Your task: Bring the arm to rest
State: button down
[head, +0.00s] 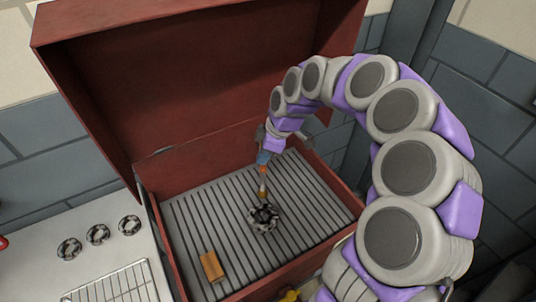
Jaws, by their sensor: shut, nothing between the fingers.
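My arm arches in from the right, and its end hangs over the open red casing (185,262). My gripper (265,150) is small in the view and partly hidden by the arm's last links; it is shut, with nothing between its fingers. Just below it is a slim upright piece (263,175), blue at the top and orange below. I cannot tell whether it touches the gripper. Its lower end is close to a dark, round, knobbed part (263,218) on the casing's slatted grey floor (205,215).
The casing's red lid (190,85) stands open behind. A small orange-brown block (211,266) lies on the slatted floor. To the left is a white surface with several round dark-and-light knobs (98,234) and a wire rack (112,285). A grey block wall stands behind.

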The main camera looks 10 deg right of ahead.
jog(key=s+d+r+m+g+h, duration=0.1)
jog(key=s+r+m, duration=0.2)
jog(key=s, duration=0.6)
jog(key=s+d+r+m+h, duration=0.1)
jog(key=s+r+m, duration=0.2)
jog(key=s, duration=0.5)
jog(key=s+d+m+h, duration=0.1)
jog(key=s+d+m, duration=0.2)
jog(key=s, duration=0.6)
jog(key=s+d+f+m+g, duration=0.1)
jog(key=s+d+m, duration=0.3)
jog(key=s, duration=0.5)
jog(key=m, duration=0.2)
jog(key=shift+d+f+m+g+h, duration=0.15)
jog(key=shift+m+g+h, duration=0.15)
jog(key=shift+h, duration=0.1)
jog(key=shift+s+d, duration=0.1)
